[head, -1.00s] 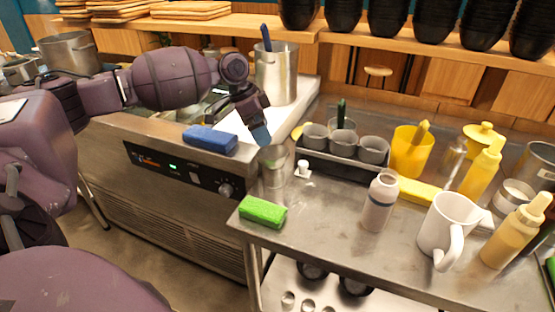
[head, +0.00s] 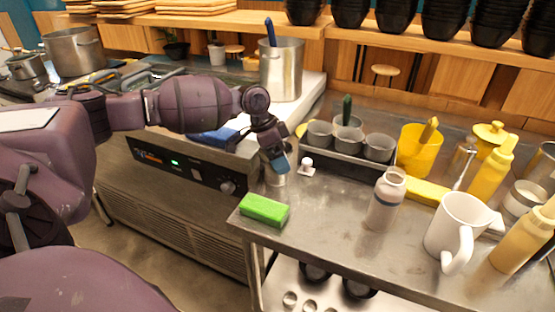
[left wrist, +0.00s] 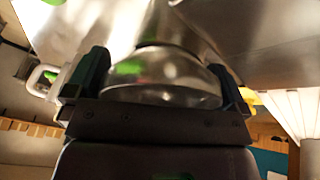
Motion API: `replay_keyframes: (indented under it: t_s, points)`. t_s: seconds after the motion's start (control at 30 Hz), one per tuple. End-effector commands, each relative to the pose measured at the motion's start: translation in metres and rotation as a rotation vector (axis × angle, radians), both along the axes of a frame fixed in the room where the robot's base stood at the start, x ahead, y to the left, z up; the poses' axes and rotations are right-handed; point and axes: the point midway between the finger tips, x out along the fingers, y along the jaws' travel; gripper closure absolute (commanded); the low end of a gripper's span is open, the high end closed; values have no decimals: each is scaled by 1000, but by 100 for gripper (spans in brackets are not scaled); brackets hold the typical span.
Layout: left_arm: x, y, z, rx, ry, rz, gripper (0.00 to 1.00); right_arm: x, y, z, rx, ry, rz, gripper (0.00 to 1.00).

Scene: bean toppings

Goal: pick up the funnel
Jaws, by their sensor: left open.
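The funnel (head: 279,180) looks like a shiny metal vessel at the left end of the steel table, mostly hidden behind my left gripper (head: 277,166) in the head view. My left gripper points down at its top and is open. In the left wrist view, the rounded shiny metal of the funnel (left wrist: 165,75) lies between the two dark fingers, with no clear grip on it. My right gripper is in neither view.
A green sponge (head: 264,210) lies at the table's front left edge. A small white-topped item (head: 307,166) stands close right of the gripper, before a rack of grey cups (head: 349,139). A bottle (head: 386,199) and a white mug (head: 457,231) stand further right.

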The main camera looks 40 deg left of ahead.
Motion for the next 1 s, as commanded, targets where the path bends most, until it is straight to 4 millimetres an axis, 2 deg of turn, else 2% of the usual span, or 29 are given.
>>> replay_keyframes:
  t_s: [0.07,0.17,0.2,0.57,0.77,1.0]
  points:
    - [0,0,1,0,-1,1,0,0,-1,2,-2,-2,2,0]
    - [0,0,1,0,-1,1,15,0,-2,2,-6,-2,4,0]
    - [0,0,1,0,-1,1,18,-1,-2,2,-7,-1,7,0]
    - [0,0,7,0,-3,0,18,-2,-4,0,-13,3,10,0]
    - [1,0,37,0,-8,0,18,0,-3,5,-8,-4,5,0]
    - [0,0,99,0,-10,0,18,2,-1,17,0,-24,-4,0]
